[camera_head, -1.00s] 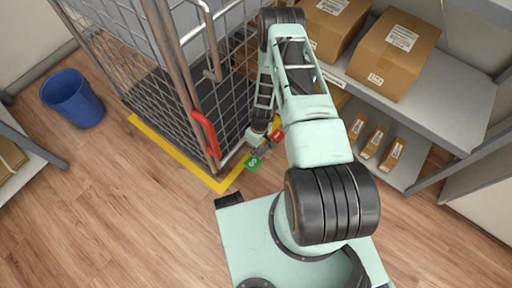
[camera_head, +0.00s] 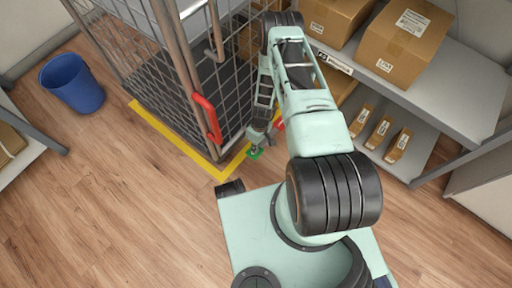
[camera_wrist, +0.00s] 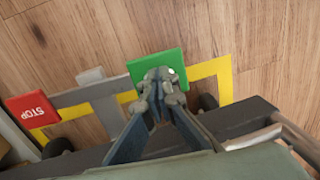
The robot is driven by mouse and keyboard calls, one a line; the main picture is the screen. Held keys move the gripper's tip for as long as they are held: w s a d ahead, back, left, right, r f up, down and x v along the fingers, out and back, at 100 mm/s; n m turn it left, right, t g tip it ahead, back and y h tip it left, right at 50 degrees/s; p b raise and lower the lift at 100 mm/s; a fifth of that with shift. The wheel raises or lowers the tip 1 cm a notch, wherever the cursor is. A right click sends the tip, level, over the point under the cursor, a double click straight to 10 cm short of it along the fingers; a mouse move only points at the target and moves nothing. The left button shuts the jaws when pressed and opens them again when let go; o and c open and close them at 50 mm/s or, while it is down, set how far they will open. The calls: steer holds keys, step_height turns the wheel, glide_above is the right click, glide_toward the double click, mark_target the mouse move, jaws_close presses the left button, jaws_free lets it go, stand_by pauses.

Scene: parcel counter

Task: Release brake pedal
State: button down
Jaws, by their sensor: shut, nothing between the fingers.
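The green pedal (camera_wrist: 172,62) is at the foot of the wire cage cart (camera_head: 190,70). It also shows small in the head view (camera_head: 256,154). My gripper (camera_wrist: 158,80) is shut and empty, with its fingertips over the near edge of the green pedal and covering part of it. Whether they touch it I cannot tell. The red pedal (camera_wrist: 32,110), lettered STOP, is at the left in the wrist view on the same grey linkage. In the head view the red pedal (camera_head: 280,125) is mostly hidden behind my arm.
Yellow floor tape (camera_head: 180,143) outlines the cart's place. A red handle (camera_head: 207,117) is on the cart's near post. A shelf (camera_head: 450,85) with cardboard boxes stands at the right. A blue bin (camera_head: 72,90) is at the left. The wood floor at lower left is clear.

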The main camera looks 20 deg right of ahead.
steer(key=shift+s+a+f+t+h, duration=0.15)
steer(key=shift+a+f+h, duration=0.05)
steer(key=shift+f, duration=0.2)
steer(key=shift+s+a+f+t+h, duration=0.15)
steer(key=shift+a+f+h, duration=0.05)
steer(key=shift+f, duration=0.2)
steer(key=shift+f+b, duration=0.55)
steer(key=shift+f, duration=0.1)
steer(key=shift+a, duration=0.1)
steer(key=shift+r+p, duration=0.3)
steer(key=shift+r, duration=0.25)
step_height(320, 180, up, 13)
steer(key=s+a+p, duration=0.1)
steer(key=p, duration=0.4)
steer(key=shift+s+a, duration=0.15)
steer(key=shift+a, duration=0.15)
